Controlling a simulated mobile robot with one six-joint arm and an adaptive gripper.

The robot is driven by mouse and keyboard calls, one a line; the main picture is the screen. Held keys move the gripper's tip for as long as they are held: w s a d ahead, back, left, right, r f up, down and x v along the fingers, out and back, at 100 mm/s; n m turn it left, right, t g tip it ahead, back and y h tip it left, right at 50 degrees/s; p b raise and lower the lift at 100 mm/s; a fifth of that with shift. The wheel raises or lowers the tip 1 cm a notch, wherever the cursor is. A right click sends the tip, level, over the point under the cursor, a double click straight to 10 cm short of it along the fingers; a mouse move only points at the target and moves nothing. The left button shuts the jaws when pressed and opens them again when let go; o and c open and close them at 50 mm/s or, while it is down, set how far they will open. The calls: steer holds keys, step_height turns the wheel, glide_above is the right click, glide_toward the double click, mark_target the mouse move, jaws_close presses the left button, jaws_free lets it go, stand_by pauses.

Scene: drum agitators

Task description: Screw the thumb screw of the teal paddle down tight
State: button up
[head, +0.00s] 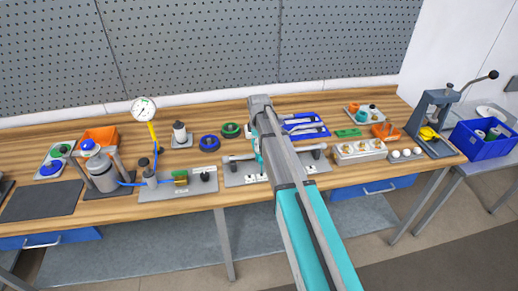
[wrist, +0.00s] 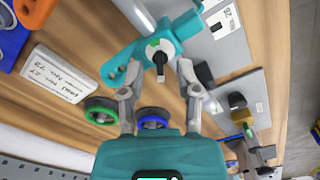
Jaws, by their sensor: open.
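The teal paddle (wrist: 124,70) is in the wrist view at upper centre, on a grey rod (wrist: 137,17). Its hub carries a thumb screw (wrist: 160,61) with a dark knob, which faces the camera. My gripper (wrist: 159,67) is open, with one finger to each side of the knob in the picture. I see no clear contact between the fingers and the knob. In the head view my arm covers most of this spot. The rod (head: 240,158) shows there on its grey stand plate (head: 234,180), and the paddle cannot be told apart from my gripper.
Green (head: 231,130) and blue (head: 209,142) rings lie behind the stand. A blue tray (head: 322,133) and a grey block with brass parts (head: 360,151) are to its right. A gauge fixture (head: 144,110) with blue tubing stands left. A lever press (head: 432,120) is far right.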

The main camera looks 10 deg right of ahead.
steer(key=shift+f, duration=0.35)
jaws_close()
